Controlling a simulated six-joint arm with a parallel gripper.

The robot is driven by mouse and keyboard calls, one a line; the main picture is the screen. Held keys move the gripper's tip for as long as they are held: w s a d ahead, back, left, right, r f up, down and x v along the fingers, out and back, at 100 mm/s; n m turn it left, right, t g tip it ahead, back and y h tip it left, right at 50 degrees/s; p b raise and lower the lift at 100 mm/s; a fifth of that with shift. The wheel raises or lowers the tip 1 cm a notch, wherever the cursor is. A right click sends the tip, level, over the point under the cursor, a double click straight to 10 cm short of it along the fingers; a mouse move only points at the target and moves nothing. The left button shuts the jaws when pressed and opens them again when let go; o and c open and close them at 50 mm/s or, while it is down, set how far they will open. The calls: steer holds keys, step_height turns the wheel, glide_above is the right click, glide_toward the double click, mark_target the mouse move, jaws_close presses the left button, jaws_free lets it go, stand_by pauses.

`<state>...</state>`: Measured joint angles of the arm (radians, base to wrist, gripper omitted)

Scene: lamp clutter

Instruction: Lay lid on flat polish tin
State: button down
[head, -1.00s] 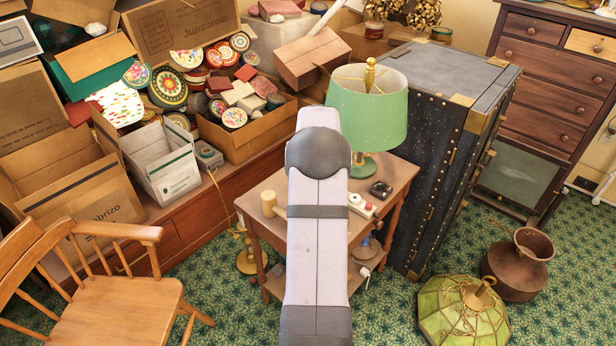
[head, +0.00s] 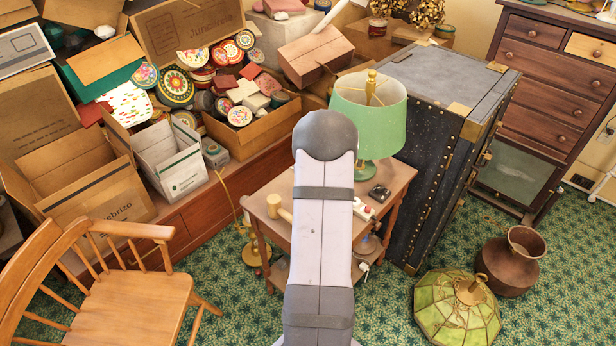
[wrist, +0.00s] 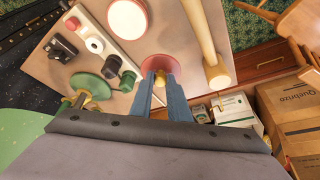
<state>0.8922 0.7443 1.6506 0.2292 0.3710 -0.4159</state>
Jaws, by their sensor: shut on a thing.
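In the wrist view my gripper (wrist: 159,82) is shut on the small yellowish knob of a round reddish lid (wrist: 158,63). The lid is held in front of the fingertips, over the wooden side table. A flat round tin (wrist: 127,18) with a pale face and a red rim lies on the table top, farther up the picture and left of the lid. The lid and the tin are apart. In the head view my arm hides the gripper, the lid and the tin.
A wooden mallet (wrist: 205,45) is close right of the lid. A white socket block (wrist: 92,43), a black box (wrist: 60,47), small dark green pieces (wrist: 112,66) and the lamp's green base (wrist: 86,86) are left. The green lampshade (head: 368,117) stands beside my arm.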

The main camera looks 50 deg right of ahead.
steer(key=s+d+m+g, duration=0.1)
steer(key=s+m+g, duration=0.2)
steer(key=m, duration=0.5)
steer(key=s+d+m+g+h, duration=0.1)
steer(key=s+m+g, duration=0.2)
steer(key=m, duration=0.6)
steer(key=shift+s+d+r, duration=0.15)
steer(key=shift+s+d, duration=0.2)
steer(key=shift+s, duration=0.1)
steer(key=shift+b, duration=0.5)
step_height(320, 180, down, 6)
steer(key=b, duration=0.5)
steer(key=shift+b, duration=0.75)
stand_by(0.8)
steer(key=shift+f+b, duration=0.4)
steer(key=shift+b, duration=0.45)
stand_by(2.2)
